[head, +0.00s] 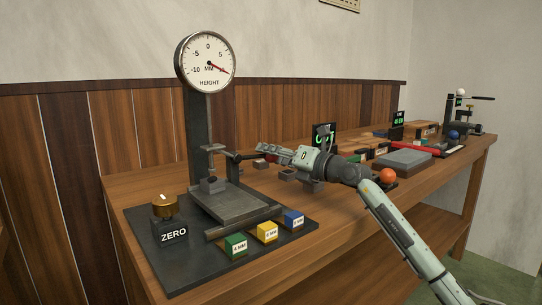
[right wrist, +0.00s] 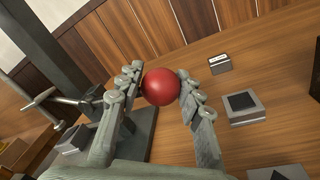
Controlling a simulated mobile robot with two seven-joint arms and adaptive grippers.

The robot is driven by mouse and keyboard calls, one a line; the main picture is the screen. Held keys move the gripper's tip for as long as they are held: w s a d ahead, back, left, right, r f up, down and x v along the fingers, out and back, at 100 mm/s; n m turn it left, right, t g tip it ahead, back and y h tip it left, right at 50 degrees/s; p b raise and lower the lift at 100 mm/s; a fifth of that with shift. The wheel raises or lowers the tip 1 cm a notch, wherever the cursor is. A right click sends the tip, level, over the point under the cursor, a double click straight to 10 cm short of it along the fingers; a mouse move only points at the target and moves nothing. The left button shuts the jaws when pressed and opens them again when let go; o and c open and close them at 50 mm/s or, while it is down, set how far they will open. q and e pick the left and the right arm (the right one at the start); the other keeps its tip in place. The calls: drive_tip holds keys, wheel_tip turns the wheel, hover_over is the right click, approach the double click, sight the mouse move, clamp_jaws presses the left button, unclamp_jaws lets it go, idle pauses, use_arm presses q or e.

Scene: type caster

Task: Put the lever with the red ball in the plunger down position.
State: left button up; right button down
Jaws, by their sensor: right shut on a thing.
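The height gauge stands at the left in the head view, with a round white dial (head: 207,62) on a dark column (head: 200,120) above a dark base plate (head: 190,270). Its dark lever (head: 243,156) runs roughly level to the right from the plunger area (head: 212,165). My right gripper (head: 262,150) is at the lever's outer end. In the right wrist view the red ball (right wrist: 161,87) sits between the two fingertips of my right gripper (right wrist: 160,78), which is shut on it. The ball is hidden by the fingers in the head view. My left gripper is not in view.
A brass ZERO knob (head: 165,206) and green (head: 236,245), yellow (head: 267,232) and blue (head: 293,219) blocks sit on the base plate. An orange ball (head: 388,175), a grey slab (head: 403,160) and other devices fill the bench farther right. The front bench top is mostly clear.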

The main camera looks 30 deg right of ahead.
wheel_tip(320, 180, up, 2)
drive_tip(key=n+p, duration=0.1)
drive_tip(key=n, duration=0.2)
drive_tip(key=shift+a+g+p, duration=0.15)
drive_tip(key=shift+g+p, duration=0.15)
drive_tip(key=shift+g, duration=0.1)
drive_tip(key=shift+a+r+n, duration=0.15)
drive_tip(key=shift+r+n, duration=0.45)
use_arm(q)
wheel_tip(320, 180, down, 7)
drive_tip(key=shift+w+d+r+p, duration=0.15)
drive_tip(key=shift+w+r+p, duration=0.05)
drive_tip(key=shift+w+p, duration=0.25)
use_arm(e)
drive_tip(key=shift+a+r+n+h, duration=0.35)
drive_tip(key=shift+r+n, duration=0.35)
drive_tip(key=shift+n, duration=0.2)
drive_tip(key=c, duration=1.2)
unclamp_jaws()
drive_tip(key=shift+o, duration=0.9)
drive_tip(key=shift+r, duration=0.25)
drive_tip(key=shift+s+d, duration=0.15)
drive_tip(key=v, duration=1.1)
drive_tip(key=shift+s, duration=0.35)
